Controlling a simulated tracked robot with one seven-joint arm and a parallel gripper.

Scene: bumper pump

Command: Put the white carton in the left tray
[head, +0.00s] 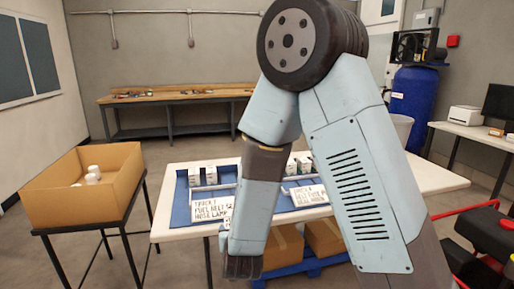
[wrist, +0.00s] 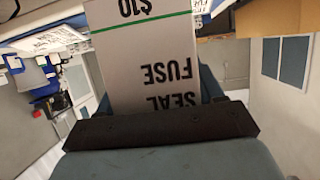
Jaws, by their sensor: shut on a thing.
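The white carton (wrist: 155,60) fills the middle of the wrist view, with a green line and printed words reading upside down, SEAL and FUSE among them. My gripper (head: 242,268) is shut on it and points down at the table's front edge in the head view. In that view the carton is mostly hidden or too small to make out. The left tray (head: 181,207) is blue, on the white table, with small white cartons at its back and a TRUCK 1 sign in front. My gripper is in front of it and to its right.
A second blue tray (head: 283,203) with a sign and cartons is partly hidden behind my arm. An open cardboard box (head: 85,200) with white items stands on a stand at left. Brown boxes (head: 325,238) sit under the white table (head: 168,228).

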